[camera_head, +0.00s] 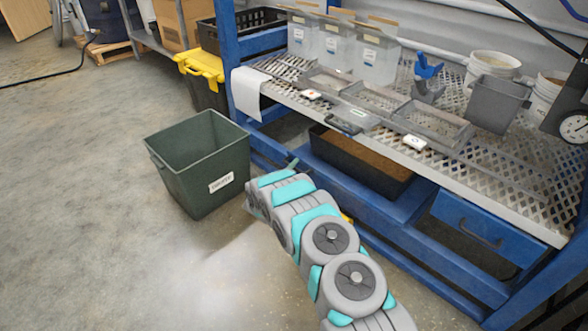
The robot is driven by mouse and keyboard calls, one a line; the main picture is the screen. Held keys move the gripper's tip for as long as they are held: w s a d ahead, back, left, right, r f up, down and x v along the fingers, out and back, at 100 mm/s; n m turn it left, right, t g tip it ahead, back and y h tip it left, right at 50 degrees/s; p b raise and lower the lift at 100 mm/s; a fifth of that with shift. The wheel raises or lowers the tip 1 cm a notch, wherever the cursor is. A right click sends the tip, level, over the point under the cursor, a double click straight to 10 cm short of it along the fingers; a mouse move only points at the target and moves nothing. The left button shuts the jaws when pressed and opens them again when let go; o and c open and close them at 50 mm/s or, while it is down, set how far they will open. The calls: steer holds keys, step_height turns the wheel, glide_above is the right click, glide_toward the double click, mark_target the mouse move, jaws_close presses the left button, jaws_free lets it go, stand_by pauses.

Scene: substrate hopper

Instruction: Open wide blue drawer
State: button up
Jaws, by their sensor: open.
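The wide blue drawer (482,226) is under the right part of the workbench. Its front panel sits below the bench's front edge and looks shut. A dark bar handle (480,233) runs across the middle of its front. My gripper (252,204) is at the far end of my arm, low beside the green bin and well to the left of the drawer. It is open and touches no part of the drawer. Its fingers are mostly hidden by my wrist, and no held object shows.
A green bin (203,190) stands on the floor at left. A black tray of brown substrate (362,165) sits under the bench. The perforated bench top (515,185) carries trays, tubs and a grey box (497,104). Blue frame beams border the drawer.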

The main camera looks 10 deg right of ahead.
steer(key=shift+w+d, duration=0.1)
steer(key=shift+w, duration=0.1)
jaws_close()
stand_by(0.3)
steer(key=shift+f, duration=0.1)
stand_by(1.0)
